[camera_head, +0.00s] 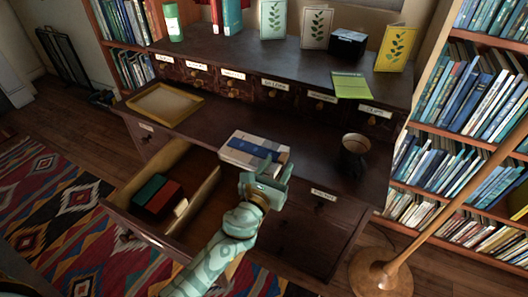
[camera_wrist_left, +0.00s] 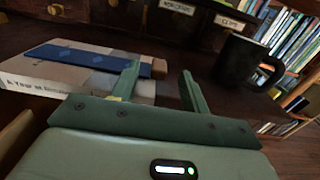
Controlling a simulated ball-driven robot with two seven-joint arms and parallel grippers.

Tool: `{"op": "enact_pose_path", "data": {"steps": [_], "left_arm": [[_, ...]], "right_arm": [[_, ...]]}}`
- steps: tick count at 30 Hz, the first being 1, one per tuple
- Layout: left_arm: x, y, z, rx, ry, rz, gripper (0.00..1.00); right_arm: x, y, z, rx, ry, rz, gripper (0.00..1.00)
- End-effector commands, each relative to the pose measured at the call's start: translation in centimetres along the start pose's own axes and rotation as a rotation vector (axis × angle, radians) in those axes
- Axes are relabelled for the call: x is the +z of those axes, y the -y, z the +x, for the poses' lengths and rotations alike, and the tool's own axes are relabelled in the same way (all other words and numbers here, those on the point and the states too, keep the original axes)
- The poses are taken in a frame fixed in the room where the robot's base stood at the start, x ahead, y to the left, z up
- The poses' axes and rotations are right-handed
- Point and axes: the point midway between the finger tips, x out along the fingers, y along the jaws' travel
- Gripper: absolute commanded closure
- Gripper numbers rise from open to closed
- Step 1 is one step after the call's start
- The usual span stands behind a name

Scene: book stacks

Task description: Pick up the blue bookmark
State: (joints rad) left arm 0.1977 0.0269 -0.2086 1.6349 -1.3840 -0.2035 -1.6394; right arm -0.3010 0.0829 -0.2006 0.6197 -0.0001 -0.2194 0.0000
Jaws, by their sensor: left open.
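The blue bookmark (camera_head: 250,148) lies flat across the top of a pale book (camera_head: 237,139) on the desk surface. In the left wrist view the bookmark (camera_wrist_left: 85,58) is a patterned blue strip, with a brown piece at its right end partly behind a finger. The book (camera_wrist_left: 60,87) shows printed lettering on its spine there. My left gripper (camera_head: 268,170) is open at the book's near right corner; it also shows in the left wrist view (camera_wrist_left: 160,78). One finger overlaps the bookmark's right end in that view; whether it touches cannot be told. My right gripper is not in view.
A dark mug (camera_head: 354,155) stands right of the book. An open drawer (camera_head: 160,238) with dark books juts out below left. A yellow-rimmed tray (camera_head: 165,104) lies at left. Labelled small drawers line the back. A wooden lamp pole (camera_head: 440,215) rises at right.

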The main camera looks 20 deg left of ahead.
Motion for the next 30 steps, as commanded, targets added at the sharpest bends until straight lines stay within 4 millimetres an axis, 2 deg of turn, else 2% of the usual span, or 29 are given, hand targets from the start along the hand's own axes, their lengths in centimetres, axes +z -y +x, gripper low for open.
{"op": "enact_pose_path", "data": {"steps": [4,12,17,26,30], "left_arm": [[-0.1,0.0,2.1,0.001,0.000,-0.001,0.55],[0.0,0.0,2.4,0.001,-0.001,-0.001,0.55],[0.0,0.0,2.4,0.001,0.000,-0.001,0.99],[0.0,0.0,2.4,0.001,0.000,0.000,1.00],[0.9,0.0,2.4,0.000,0.002,0.000,1.00]], "right_arm": [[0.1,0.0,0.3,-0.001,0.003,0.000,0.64],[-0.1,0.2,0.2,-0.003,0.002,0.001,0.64],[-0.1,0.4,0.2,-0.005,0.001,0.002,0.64],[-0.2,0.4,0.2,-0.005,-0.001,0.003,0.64],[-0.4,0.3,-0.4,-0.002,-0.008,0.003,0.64]]}}
